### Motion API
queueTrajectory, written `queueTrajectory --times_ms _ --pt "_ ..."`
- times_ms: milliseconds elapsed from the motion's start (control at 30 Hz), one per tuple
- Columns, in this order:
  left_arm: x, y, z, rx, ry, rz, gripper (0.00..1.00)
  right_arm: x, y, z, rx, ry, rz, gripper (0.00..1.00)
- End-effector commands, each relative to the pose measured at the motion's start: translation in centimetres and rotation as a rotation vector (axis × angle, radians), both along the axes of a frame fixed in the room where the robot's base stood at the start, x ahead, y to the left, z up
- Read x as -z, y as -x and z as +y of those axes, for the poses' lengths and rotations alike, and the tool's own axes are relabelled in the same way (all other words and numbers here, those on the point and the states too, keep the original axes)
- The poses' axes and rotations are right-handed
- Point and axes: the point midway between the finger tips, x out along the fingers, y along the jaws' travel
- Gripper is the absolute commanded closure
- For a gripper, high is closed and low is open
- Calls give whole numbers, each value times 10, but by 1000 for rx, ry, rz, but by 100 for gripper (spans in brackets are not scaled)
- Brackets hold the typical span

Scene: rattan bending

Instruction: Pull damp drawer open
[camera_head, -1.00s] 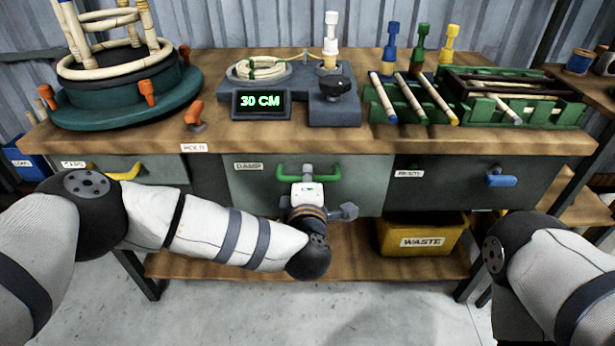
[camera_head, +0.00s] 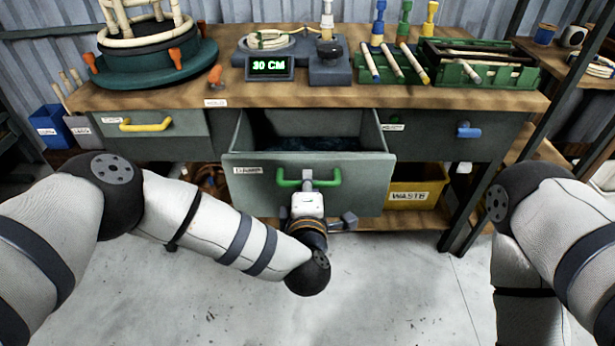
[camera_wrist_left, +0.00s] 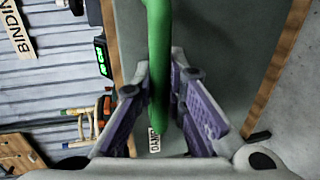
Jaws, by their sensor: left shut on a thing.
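The damp drawer (camera_head: 240,178) in the middle of the bench is pulled well out, and its dark inside (camera_head: 310,143) shows from above. Its front bears a green handle (camera_head: 334,178). My left gripper (camera_head: 308,186) is shut on this handle. In the left wrist view the green handle (camera_wrist_left: 158,60) runs between the two purple-padded fingers of my left gripper (camera_wrist_left: 160,105), with the drawer front behind it. My right arm shows at the right edge of the head view, but its gripper is out of view.
A drawer with a yellow handle (camera_head: 146,125) is shut at the left, and one with a blue handle (camera_head: 468,130) is shut at the right. A yellow waste bin (camera_head: 418,188) stands below. The floor (camera_head: 400,270) in front is clear.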

Motion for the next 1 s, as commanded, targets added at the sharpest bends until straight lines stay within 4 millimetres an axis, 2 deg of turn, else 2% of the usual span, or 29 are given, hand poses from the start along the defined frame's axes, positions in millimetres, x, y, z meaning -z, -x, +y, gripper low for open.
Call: queueTrajectory --times_ms 367,400,467,767,867,1000 --pt "-1 0 0 -2 0 -4 100 0 0 0 0 0 -1 28" --pt "-1 0 0 -2 0 -4 79 0 0 0 0 0 -1 28" --pt "-1 0 0 -2 0 -3 67 0 0 0 0 0 -1 28" --pt "-1 2 0 0 0 -1 67 0 0 0 0 0 -1 28" --pt "-3 16 -1 2 0 0 67 0 0 0 0 0 -1 28" --pt "-10 53 -1 5 2 3 67 0 0 0 0 0 -1 28"
